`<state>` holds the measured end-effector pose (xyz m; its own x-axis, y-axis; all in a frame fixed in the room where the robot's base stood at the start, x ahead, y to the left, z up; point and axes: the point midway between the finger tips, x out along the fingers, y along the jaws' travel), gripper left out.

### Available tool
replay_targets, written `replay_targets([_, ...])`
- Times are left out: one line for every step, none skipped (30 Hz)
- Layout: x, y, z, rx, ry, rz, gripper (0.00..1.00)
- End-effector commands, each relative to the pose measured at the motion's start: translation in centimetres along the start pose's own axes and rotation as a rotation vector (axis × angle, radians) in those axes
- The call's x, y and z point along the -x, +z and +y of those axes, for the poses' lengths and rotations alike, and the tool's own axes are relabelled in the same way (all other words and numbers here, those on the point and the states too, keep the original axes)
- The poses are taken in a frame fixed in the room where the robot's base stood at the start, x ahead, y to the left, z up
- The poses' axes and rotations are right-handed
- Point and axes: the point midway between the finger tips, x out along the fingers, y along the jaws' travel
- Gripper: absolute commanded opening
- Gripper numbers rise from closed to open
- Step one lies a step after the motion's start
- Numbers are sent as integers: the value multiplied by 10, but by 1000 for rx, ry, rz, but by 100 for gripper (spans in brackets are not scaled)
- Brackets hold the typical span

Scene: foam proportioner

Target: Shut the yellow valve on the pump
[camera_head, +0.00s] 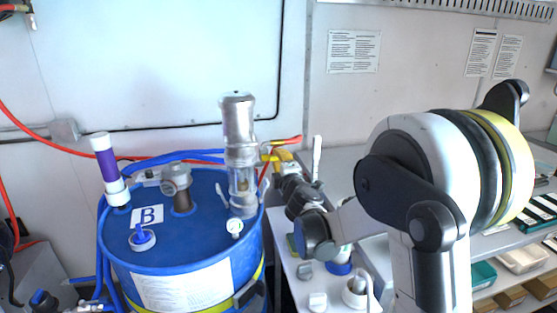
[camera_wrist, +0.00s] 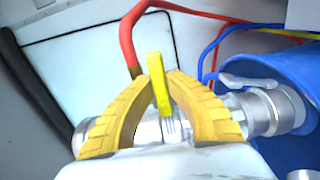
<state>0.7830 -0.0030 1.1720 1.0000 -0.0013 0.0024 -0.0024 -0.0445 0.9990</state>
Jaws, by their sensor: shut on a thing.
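The yellow valve handle (camera_wrist: 158,84) is a flat lever on a silver fitting. In the wrist view it stands up between my yellow fingers, roughly across the line of the metal pipe (camera_wrist: 262,112). My gripper (camera_wrist: 161,80) is shut on the lever, with one finger on each side. In the head view my gripper (camera_head: 280,156) is just right of the silver pump (camera_head: 238,125), which stands upright on the blue drum (camera_head: 190,245). The handle is too small and covered there to tell apart from my yellow fingers.
A red hose (camera_wrist: 127,38) rises behind the fitting in the wrist view. A second silver lever (camera_wrist: 248,82) lies on the pipe to the right. A white bench (camera_head: 290,262) with bottles and small parts is right of the drum. Shelves (camera_head: 515,275) stand further right.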

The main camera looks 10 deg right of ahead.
Motion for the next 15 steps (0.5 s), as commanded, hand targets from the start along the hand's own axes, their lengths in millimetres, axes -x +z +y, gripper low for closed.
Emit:
replay_targets([0,0,1,15,0,1,0])
replay_targets([0,0,1,24,0,1,0])
replay_targets([0,-1,2,33,0,1,0])
replay_targets([0,-1,2,39,0,1,0])
replay_targets([0,-1,2,44,0,1,0])
replay_targets([0,-1,2,50,0,1,0])
replay_targets([0,-1,2,53,0,1,0])
replay_targets([0,-1,2,56,0,1,0])
replay_targets([0,-1,2,59,0,1,0])
replay_targets([0,-1,2,60,0,1,0])
replay_targets([0,-1,2,61,0,1,0])
replay_targets([0,-1,2,62,0,1,0])
replay_targets([0,-1,2,62,0,1,0])
replay_targets([0,-1,2,62,0,1,0])
replay_targets([0,-1,2,62,0,1,0])
